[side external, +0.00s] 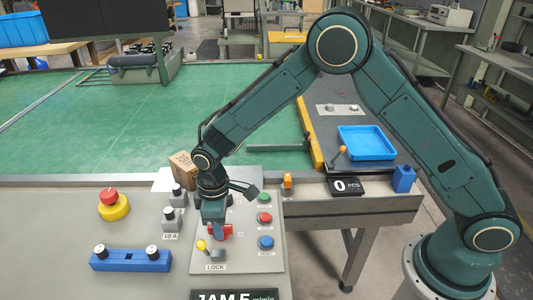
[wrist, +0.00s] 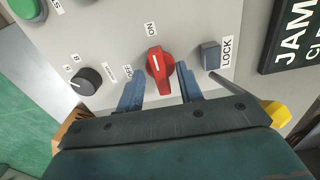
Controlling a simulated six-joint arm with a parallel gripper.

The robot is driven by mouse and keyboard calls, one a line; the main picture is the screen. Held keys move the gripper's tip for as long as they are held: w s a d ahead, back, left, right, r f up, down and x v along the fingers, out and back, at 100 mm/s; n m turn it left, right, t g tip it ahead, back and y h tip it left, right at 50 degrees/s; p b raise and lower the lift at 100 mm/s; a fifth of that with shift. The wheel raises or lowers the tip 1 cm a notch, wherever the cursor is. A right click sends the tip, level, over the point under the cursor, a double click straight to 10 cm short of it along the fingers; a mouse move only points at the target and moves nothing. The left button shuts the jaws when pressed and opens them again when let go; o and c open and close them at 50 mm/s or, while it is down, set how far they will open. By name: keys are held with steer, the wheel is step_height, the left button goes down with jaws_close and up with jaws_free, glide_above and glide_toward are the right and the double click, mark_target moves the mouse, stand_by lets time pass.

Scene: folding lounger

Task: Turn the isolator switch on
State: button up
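The red isolator switch (wrist: 160,72) is a rotary knob on the grey panel. Its white mark points up toward the ON label (wrist: 151,28); the OFF label (wrist: 127,71) is at its left. My gripper (wrist: 158,80) is open, with one blue finger on each side of the knob. A narrow gap shows on both sides, so the fingers do not appear to press on it. In the side view, the switch (side external: 227,230) is partly hidden by my gripper (side external: 218,231), which points down at the panel.
A grey LOCK block (wrist: 209,55) with a yellow-tipped lever (wrist: 277,113) is close to the right finger. A black selector knob (wrist: 87,80) is at the left. Red (side external: 264,218) and blue (side external: 265,242) buttons stand right of the switch; a red-yellow emergency stop (side external: 112,203) is farther left.

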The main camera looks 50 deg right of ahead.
steer(key=shift+r, duration=0.1)
step_height(320, 180, up, 14)
steer(key=shift+f, duration=0.2)
stand_by(0.7)
steer(key=shift+r, duration=0.1)
steer(key=s+d+r+m+t, duration=0.3)
steer(key=s+d+r+m, duration=0.1)
steer(key=s+d+r, duration=0.7)
steer(key=s+d+r+m+t, duration=0.1)
steer(key=s+d, duration=0.3)
steer(key=s, duration=0.4)
steer(key=s+d+r+m+t, duration=0.1)
steer(key=s+d+m, duration=0.2)
steer(key=s+d, duration=0.2)
steer(key=shift+s+m+t, duration=0.3)
steer(key=shift+s+m, duration=0.1)
steer(key=shift+s, duration=1.15)
